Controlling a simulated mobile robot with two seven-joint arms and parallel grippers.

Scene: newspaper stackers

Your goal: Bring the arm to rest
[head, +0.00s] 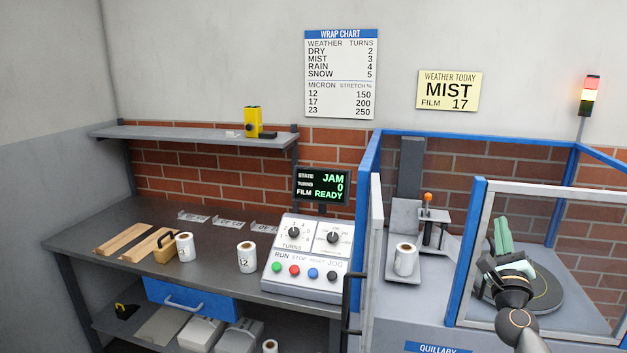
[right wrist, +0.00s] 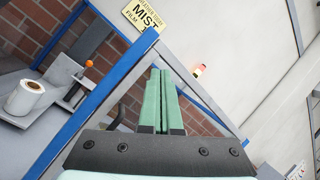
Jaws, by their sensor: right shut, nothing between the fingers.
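My right gripper (head: 502,228) is raised in front of the blue-framed wrapping cell at the right of the head view. Its green fingers point up and are pressed together with nothing between them. In the right wrist view the same fingers (right wrist: 158,98) lie side by side, with the cell's blue frame and brick wall behind. From the head the gripper covers part of the dark round turntable (head: 548,298). My left gripper is not in view.
The blue cell frame (head: 367,185) and clear-paned door (head: 553,192) are close to my right arm. A film roll (head: 405,259) stands on the carriage. A control panel (head: 306,254) and screen (head: 322,186) reading JAM stand on the bench (head: 220,268). Two rolls stand left.

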